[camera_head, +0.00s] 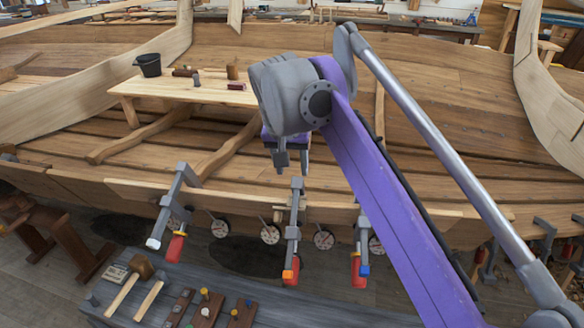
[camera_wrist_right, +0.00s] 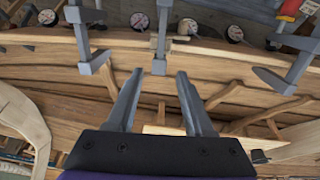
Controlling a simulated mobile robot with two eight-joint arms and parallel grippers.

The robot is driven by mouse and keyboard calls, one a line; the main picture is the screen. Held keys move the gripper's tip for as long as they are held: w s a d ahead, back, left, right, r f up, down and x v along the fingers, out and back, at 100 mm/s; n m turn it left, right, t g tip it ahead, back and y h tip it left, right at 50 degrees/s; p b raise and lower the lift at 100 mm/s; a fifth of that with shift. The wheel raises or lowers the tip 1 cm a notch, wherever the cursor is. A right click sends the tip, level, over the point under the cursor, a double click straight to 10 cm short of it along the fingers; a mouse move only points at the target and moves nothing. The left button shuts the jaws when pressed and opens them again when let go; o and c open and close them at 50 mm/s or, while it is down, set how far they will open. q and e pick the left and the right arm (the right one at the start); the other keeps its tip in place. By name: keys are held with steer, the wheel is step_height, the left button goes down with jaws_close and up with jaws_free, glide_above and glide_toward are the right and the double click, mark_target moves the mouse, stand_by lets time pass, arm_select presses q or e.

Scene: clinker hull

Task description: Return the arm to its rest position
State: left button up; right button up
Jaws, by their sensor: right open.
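My right arm, purple and grey, reaches in from the lower right of the head view. My right gripper (camera_head: 287,158) hangs in front of the wooden hull, above the row of clamps. In the right wrist view the two fingers of the right gripper (camera_wrist_right: 160,95) stand apart with nothing between them. Hull planking and a clamp lie beyond the fingertips. My left gripper is in neither view.
Several clamps with red handles, one a middle clamp (camera_head: 294,230), grip the hull's lower plank edge beside round dials (camera_head: 270,234). A grey bench (camera_head: 190,285) with mallets (camera_head: 140,268) is at the front.

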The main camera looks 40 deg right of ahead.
stand_by(0.3)
steer(key=s+a+f+n+t+y+p, duration=0.1)
steer(key=s+a+f+n, duration=0.2)
steer(key=s+a+f, duration=0.2)
steer(key=s+a+f+n+t+y+p, duration=0.1)
steer(key=s+a+f+n, duration=0.2)
steer(key=f, duration=0.8)
steer(key=s+a+f+n+t+y+p, duration=0.1)
steer(key=s+a+f+n+p, duration=0.1)
steer(key=s+a+f, duration=0.5)
steer(key=shift+s+a+f+n, duration=0.2)
steer(key=shift+s+f+n, duration=0.1)
steer(key=shift+f+n, duration=0.25)
steer(key=shift+d, duration=0.1)
